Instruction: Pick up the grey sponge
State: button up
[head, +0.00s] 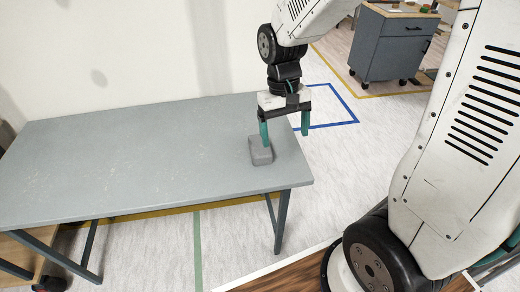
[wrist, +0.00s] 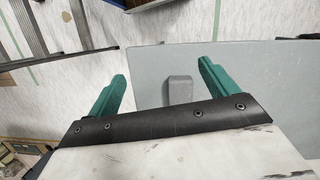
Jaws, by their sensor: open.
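The grey sponge (head: 261,151) is a small rounded block lying on the grey table (head: 130,150) near its right end. My gripper (head: 284,133) is above the table's right end, fingers pointing down, with green fingers spread apart and nothing between them. In the head view its left finger overlaps the sponge's upper edge; I cannot tell whether they touch. In the wrist view the sponge (wrist: 180,89) shows between the two open fingers (wrist: 163,79), closer to the right one, with its lower end hidden behind the gripper's dark bar.
The table's right edge is close beside the sponge, with open floor beyond it. The rest of the tabletop is clear. A grey wheeled cabinet (head: 390,46) stands at the back right. A pale wall (head: 130,50) runs behind the table.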

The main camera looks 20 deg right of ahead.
jog(key=shift+m, duration=0.5)
jog(key=w+f, duration=0.7)
jog(key=f, duration=0.1)
jog(key=shift+w+a+f, duration=0.2)
jog(key=shift+w+a, duration=0.05)
jog(key=shift+a, duration=0.15)
jog(key=t, duration=0.2)
send_over(260, 145)
jog(key=shift+w+d+f+m, duration=0.15)
jog(key=shift+f+m, duration=0.25)
jog(key=shift+f, duration=0.25)
notch_tip(260, 145, down, 8)
jog(key=shift+r, duration=0.25)
jog(key=c, duration=1.1)
jog(key=shift+r, duration=0.1)
jog(key=shift+c, duration=0.2)
